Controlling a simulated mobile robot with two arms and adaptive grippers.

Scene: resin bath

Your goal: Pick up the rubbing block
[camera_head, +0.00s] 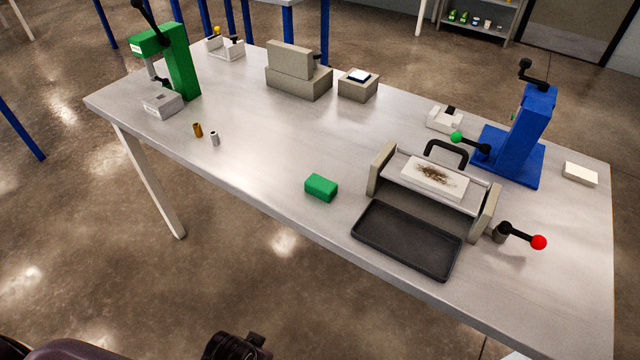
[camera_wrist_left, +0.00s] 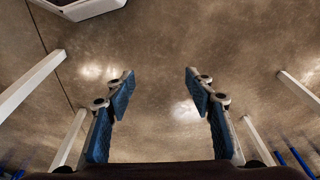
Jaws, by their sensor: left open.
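The rubbing block (camera_head: 321,187) looks like the small green block lying on the metal table (camera_head: 260,150), near its front edge and left of the black tray. My left gripper (camera_wrist_left: 160,88) is open in the left wrist view, with nothing between its blue-padded fingers and only floor beyond. In the head view, a dark part of my arm shows at the bottom edge, off the table and well short of the block. My right gripper is not in view.
A black tray (camera_head: 408,238) lies right of the block. Behind it stands a grey frame (camera_head: 383,168) holding a stained white slab (camera_head: 435,177). A crank with a red knob (camera_head: 538,242) sticks out right. Green (camera_head: 182,70) and blue (camera_head: 520,130) presses stand at the sides. Two small cylinders (camera_head: 198,130) stand left.

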